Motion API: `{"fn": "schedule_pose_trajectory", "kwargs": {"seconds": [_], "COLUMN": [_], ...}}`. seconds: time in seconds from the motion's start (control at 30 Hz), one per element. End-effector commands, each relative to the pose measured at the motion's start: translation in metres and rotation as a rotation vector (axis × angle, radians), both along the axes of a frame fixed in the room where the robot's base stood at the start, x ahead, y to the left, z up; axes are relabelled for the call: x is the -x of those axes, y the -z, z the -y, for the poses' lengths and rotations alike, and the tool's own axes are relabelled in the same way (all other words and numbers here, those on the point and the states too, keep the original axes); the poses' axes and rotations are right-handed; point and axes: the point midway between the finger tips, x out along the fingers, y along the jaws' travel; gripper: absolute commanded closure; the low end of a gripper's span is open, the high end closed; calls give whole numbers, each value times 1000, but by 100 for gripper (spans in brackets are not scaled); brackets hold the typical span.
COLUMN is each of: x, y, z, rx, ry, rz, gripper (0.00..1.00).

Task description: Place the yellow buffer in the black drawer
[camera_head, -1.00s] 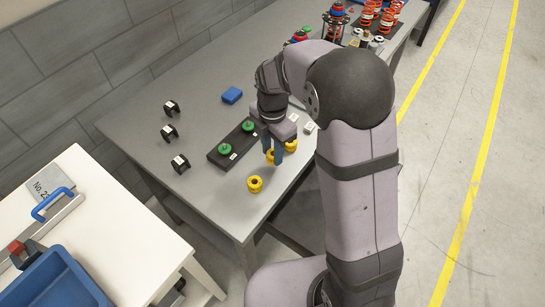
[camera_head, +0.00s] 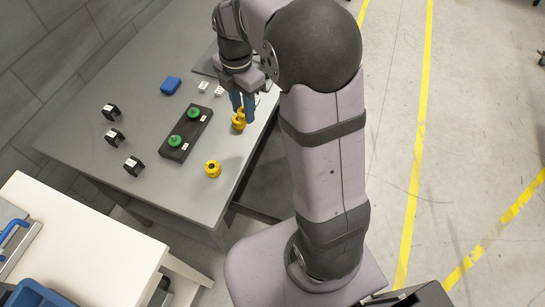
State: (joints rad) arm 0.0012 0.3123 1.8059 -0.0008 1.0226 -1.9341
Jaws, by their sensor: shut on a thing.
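My gripper (camera_head: 242,106), with blue fingers, is shut on a yellow buffer (camera_head: 241,112) near the right edge of the grey table. A second yellow buffer (camera_head: 238,123) shows close below the fingers. The two overlap in the picture, and the fingers hide part of them. Whether the held one is clear of the table is hard to tell. A third yellow buffer (camera_head: 212,169) stands apart on the table, nearer the front. A black object (camera_head: 420,296) is cut off at the bottom right corner; I cannot tell whether it is the black drawer.
A long black block (camera_head: 196,125) on the grey table (camera_head: 190,200) bears two green buffers (camera_head: 175,141). Several black brackets (camera_head: 114,136) stand at the left, and a blue block (camera_head: 171,85) lies behind. A white table (camera_head: 90,250) with a blue bin (camera_head: 35,294) is at front left.

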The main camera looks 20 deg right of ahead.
Motion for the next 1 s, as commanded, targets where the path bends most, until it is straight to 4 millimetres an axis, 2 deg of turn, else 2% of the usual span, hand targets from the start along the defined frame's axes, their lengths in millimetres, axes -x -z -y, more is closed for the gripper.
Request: {"fn": "schedule_pose_trajectory", "kwargs": {"seconds": [0.1,0.33,0.5,0.7,0.93,1.0], "x": [27,86,129,173,179,167], "y": [9,41,70,108,142,145], "z": [21,46,53,50,48,51], "rx": [-1,-2,-1,-3,-5,-1], "ry": [57,145,188,189,147,128], "rz": [-7,-7,-8,-16,-34,0], "gripper": [95,95,95,95,95,95]}}
